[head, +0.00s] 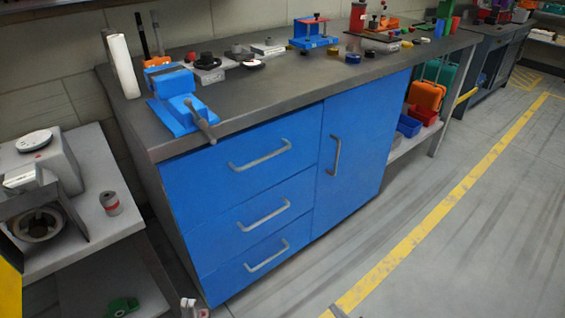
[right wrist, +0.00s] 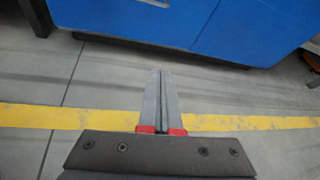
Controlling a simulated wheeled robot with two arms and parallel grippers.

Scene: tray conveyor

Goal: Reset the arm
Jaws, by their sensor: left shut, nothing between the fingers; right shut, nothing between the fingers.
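My left gripper (head: 193,308) shows only as a small grey tip at the bottom edge of the head view, in front of the blue cabinet's lowest drawer. It is shut and empty. My right gripper (head: 338,312) barely shows at the bottom edge, further right, over the floor. In the right wrist view its two grey fingers (right wrist: 161,76) lie side by side, shut with nothing between them. They are above the floor, apart from the blue cabinet. Most of both arms is out of view.
A blue cabinet (head: 265,185) with a dark worktop (head: 250,95) stands ahead, carrying a blue vise (head: 178,105) and several small items. A grey side table (head: 88,225) is at left. Open floor (head: 470,230) with a yellow line (head: 425,228) lies to the right.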

